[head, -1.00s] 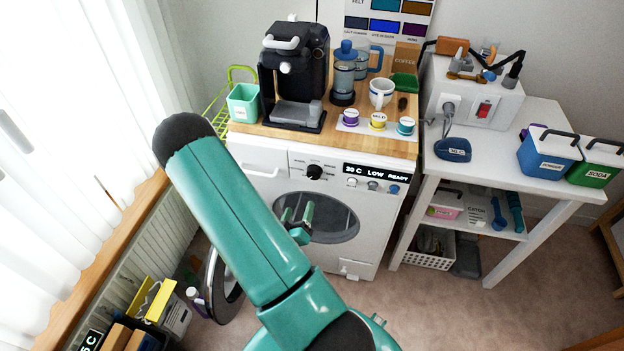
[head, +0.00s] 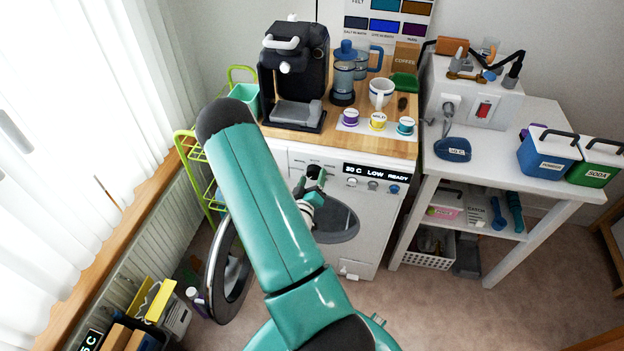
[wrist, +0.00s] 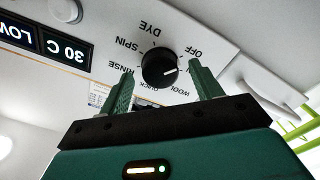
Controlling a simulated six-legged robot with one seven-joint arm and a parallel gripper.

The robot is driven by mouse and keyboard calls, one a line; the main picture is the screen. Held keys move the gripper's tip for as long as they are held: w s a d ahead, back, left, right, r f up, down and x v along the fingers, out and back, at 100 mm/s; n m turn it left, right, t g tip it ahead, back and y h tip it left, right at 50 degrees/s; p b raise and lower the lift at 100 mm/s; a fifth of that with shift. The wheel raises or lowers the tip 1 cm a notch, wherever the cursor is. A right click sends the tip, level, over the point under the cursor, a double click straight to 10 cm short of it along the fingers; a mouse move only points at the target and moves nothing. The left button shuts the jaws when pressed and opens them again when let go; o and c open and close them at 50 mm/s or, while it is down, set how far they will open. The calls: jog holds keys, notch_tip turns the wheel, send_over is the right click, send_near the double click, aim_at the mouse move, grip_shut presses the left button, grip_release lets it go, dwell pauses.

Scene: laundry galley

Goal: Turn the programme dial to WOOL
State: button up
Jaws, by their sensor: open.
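The programme dial (wrist: 160,67) is a round black knob on the white washing machine's front panel (head: 370,184). In the wrist view the panel is upside down; labels OFF, DYE, SPIN, RINSE, QUICK and WOOL (wrist: 181,90) ring the dial. The dial's white mark points right, slightly downward, seemingly between OFF and WOOL. My gripper (wrist: 162,72) is open, with one green finger on each side of the dial; I cannot tell whether they touch it. In the head view my gripper (head: 313,180) is in front of the panel and hides most of the dial.
The washer's round door (head: 228,262) hangs open at the left, below my arm. A display (head: 376,172) and small knobs are right of the dial. A coffee machine (head: 297,75) and cups stand on the wooden top. A green rack (head: 190,160) is at the left.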

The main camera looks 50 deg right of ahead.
jog(key=shift+w+d, duration=0.1)
jog(key=shift+d, duration=0.15)
jog(key=c, duration=1)
